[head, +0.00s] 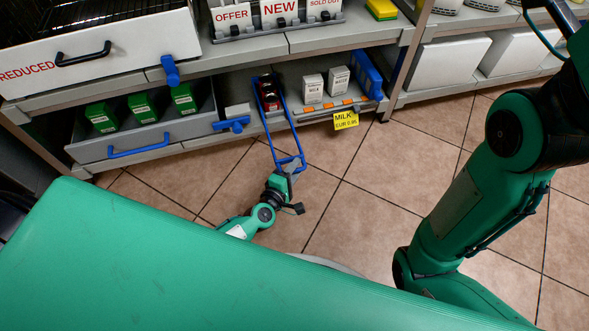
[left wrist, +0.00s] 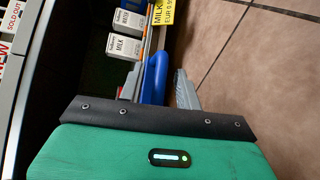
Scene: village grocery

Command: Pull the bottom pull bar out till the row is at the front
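The blue bottom pull bar (head: 280,125) is a long narrow frame. It reaches out of the lower shelf, past its front edge and over the floor. A dark red item (head: 269,96) sits inside its shelf end, close to the shelf front; what is behind it is hidden. My left gripper (head: 287,178) is at the outer end of the bar.
A grey drawer with green boxes (head: 142,107) is to the left. The tiled floor (head: 345,210) in front is clear.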

